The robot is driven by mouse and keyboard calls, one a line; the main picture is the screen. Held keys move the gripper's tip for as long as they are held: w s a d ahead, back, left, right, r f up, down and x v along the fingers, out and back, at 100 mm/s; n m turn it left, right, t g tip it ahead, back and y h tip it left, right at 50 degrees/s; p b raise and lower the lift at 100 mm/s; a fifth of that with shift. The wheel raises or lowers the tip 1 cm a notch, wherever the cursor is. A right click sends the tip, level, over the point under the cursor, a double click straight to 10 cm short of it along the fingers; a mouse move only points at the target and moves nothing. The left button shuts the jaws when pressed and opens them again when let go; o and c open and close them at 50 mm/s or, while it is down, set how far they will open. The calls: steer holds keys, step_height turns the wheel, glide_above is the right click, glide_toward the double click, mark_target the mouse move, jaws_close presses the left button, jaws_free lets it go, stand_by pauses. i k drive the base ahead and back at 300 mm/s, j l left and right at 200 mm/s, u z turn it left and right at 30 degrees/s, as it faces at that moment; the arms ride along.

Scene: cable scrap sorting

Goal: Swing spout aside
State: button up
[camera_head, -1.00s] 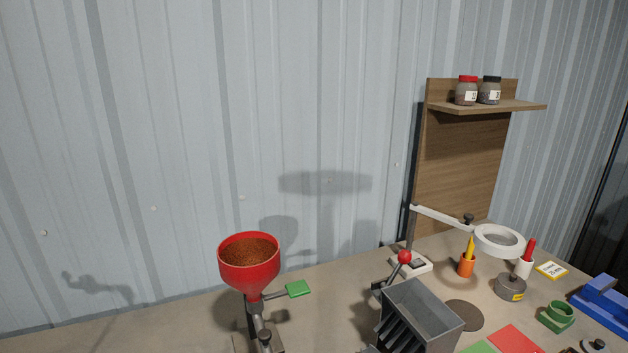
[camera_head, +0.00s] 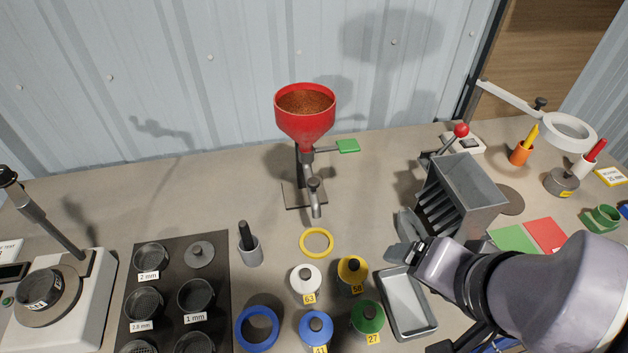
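A red funnel hopper (camera_head: 304,128) filled with copper-brown granules stands on a metal stand at the back middle of the bench. Below it a grey spout (camera_head: 316,200) with a dark knob slants down toward the front. A green-tipped lever (camera_head: 347,146) sticks out to the right under the hopper. My gripper (camera_head: 392,237) is to the right of the spout and nearer the front, apart from it, above the bench beside the grey tray. Its two fingers look spread and nothing shows between them.
A slotted grey metal box (camera_head: 459,193) with a red-knobbed lever stands just behind my gripper. A yellow ring (camera_head: 316,242), several lidded pots and a grey tray (camera_head: 408,304) lie in front of the spout. A black sieve rack (camera_head: 222,300) is at left. The bench left of the hopper is clear.

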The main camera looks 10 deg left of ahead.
mark_target(312, 183)
steer(key=j+u, duration=0.15)
steer(key=u, duration=0.6)
